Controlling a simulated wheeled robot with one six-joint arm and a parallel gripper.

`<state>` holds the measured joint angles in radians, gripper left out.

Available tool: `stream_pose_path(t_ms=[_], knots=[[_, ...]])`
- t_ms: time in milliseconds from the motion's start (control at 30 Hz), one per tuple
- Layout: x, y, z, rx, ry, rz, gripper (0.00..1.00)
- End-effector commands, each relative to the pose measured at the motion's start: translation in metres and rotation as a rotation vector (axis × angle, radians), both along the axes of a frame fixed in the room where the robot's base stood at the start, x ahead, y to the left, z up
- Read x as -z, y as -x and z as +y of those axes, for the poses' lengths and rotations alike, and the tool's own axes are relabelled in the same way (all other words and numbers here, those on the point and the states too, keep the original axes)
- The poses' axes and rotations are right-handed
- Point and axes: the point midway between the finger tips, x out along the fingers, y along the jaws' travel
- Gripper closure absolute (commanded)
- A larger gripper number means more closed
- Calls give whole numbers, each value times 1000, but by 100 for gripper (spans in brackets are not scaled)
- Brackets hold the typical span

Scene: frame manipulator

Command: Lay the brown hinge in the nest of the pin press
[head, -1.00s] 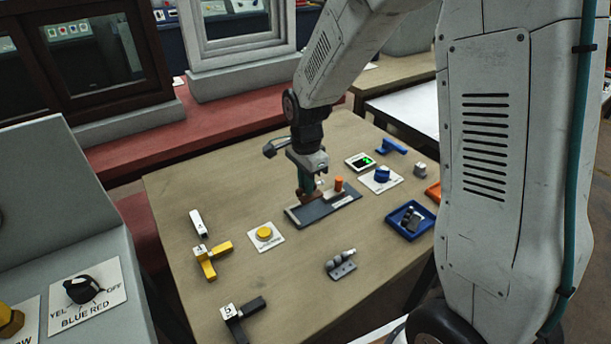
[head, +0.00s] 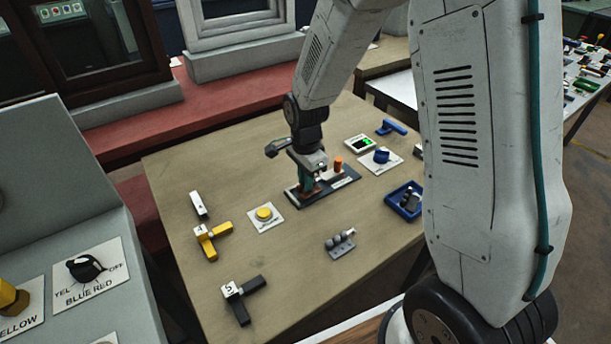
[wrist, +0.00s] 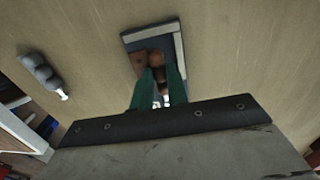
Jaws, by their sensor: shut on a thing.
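The pin press (head: 325,190) is a dark base plate with an upright orange cylinder (head: 338,164), near the middle of the table. My gripper (head: 306,190) is low over the left part of the press, with its green fingers pointing down. In the wrist view my gripper (wrist: 161,92) is closed on the brown hinge (wrist: 138,62); a flat brown leaf shows beside the left finger. The dark press base (wrist: 133,43) with a pale edge lies beneath. The fingers hide much of the hinge and the nest, so I cannot tell whether the hinge touches the nest.
A yellow button (head: 264,213) stands left of the press. A grey part with several rounded lobes (head: 340,243) lies in front. A blue tray (head: 404,201) and a blue knob (head: 381,156) are on the right. Yellow (head: 211,240) and black (head: 243,297) angled pieces lie front left.

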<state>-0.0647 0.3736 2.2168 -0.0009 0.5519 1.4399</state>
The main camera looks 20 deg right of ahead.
Motion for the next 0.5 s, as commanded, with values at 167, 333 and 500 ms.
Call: stream_pose_path(t_ms=[167,333,500], knots=[[0,0,0,0,0,0,100],[0,0,0,0,0,-1,59],[0,0,0,0,0,-1,59]])
